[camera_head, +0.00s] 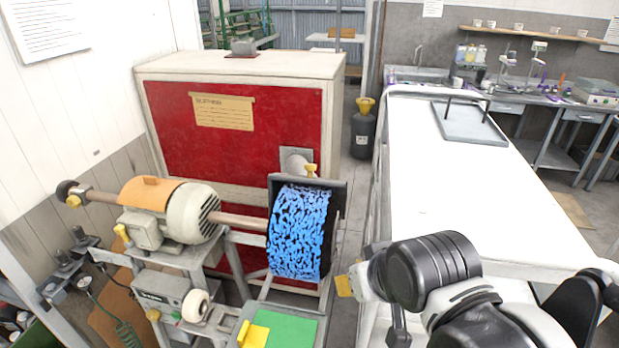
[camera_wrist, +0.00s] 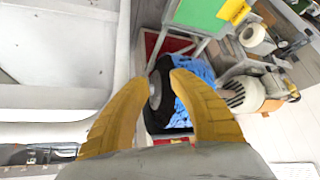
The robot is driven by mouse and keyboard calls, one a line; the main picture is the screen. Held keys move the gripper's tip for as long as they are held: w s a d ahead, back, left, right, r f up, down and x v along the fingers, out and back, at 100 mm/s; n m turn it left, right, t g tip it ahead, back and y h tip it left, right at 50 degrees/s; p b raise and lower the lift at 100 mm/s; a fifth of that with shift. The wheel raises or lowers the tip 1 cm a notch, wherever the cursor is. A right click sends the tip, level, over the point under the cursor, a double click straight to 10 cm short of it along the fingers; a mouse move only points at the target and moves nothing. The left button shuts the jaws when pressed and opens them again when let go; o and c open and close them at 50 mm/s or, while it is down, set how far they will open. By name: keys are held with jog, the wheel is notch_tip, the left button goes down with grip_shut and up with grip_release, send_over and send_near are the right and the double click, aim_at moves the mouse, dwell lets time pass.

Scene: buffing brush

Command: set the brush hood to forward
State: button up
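The brush hood (camera_head: 337,190) is a dark shell behind and around the top and right side of the blue mottled brush (camera_head: 298,232) on the buffing machine's shaft. My gripper (camera_head: 344,286) is low and to the right of the brush, apart from the knob. In the wrist view, its yellow fingers (camera_wrist: 162,79) are spread with an empty gap. Beyond them show the blue brush (camera_wrist: 198,84) and dark hood parts (camera_wrist: 156,118). The knob cannot be made out in that view.
A red-fronted cabinet (camera_head: 240,135) stands behind the brush. The motor (camera_head: 190,215) is on its left. A white bench (camera_head: 460,200) with a grey tray (camera_head: 468,124) lies to the right. A green panel (camera_head: 285,328) is in front of the brush.

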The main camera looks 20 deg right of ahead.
jog(key=shift+r, duration=0.15)
grip_shut()
jog(key=w+r+p, duration=0.8)
jog(key=w+r, duration=0.5)
jog(key=w, duration=0.4)
jog(key=w+d+g+p, duration=0.1)
jog(key=w+p, duration=0.4)
jog(key=w, duration=1.1)
jog(key=shift+w+d+r+m+g+y, duration=0.25)
jog(key=shift+d+r+m+g+y, duration=0.05)
jog(key=shift+d+r+y, duration=0.15)
